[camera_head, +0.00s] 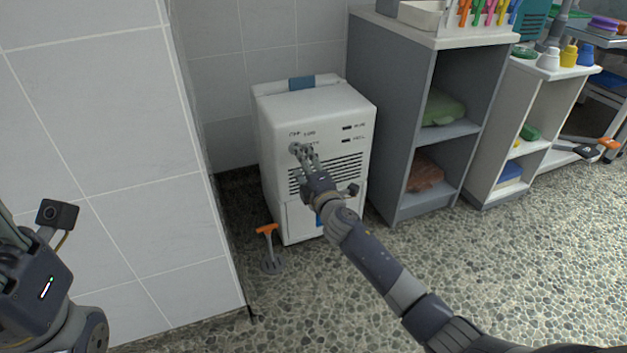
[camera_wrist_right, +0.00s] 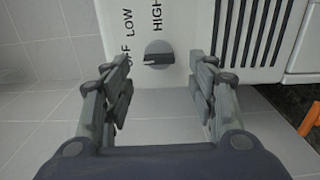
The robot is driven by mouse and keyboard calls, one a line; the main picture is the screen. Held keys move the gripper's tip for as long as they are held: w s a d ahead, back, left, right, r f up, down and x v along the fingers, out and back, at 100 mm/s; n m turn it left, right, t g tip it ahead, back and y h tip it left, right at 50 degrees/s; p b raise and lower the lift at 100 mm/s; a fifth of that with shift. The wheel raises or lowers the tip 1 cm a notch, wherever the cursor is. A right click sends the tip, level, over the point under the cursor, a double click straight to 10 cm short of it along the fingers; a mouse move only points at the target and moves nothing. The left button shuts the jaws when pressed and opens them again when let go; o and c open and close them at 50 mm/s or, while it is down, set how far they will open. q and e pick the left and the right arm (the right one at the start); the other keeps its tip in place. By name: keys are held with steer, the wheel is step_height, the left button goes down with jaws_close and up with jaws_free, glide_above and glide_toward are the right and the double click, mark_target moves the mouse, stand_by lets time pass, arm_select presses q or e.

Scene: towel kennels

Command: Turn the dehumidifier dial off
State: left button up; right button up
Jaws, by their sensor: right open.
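The white dehumidifier (camera_head: 315,108) stands on the floor against the tiled wall. Its grey round dial (camera_wrist_right: 159,54) shows in the right wrist view, with a dark pointer bar across it, near the printed words OFF, LOW and HIGH. The OFF label is partly covered by a finger. My right gripper (camera_wrist_right: 163,80) is open, one finger either side of the dial, with gaps between.
A grey shelf unit (camera_head: 392,110) with folded towels stands close to the dehumidifier's right. A tiled wall corner (camera_head: 110,150) is on the left. An orange-handled tool (camera_head: 267,231) stands on the floor before the dehumidifier. The pebbled floor (camera_head: 480,250) at right is clear.

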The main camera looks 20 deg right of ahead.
steer(key=s, duration=0.8)
steer(key=shift+s, duration=0.25)
steer(key=shift+d, duration=0.1)
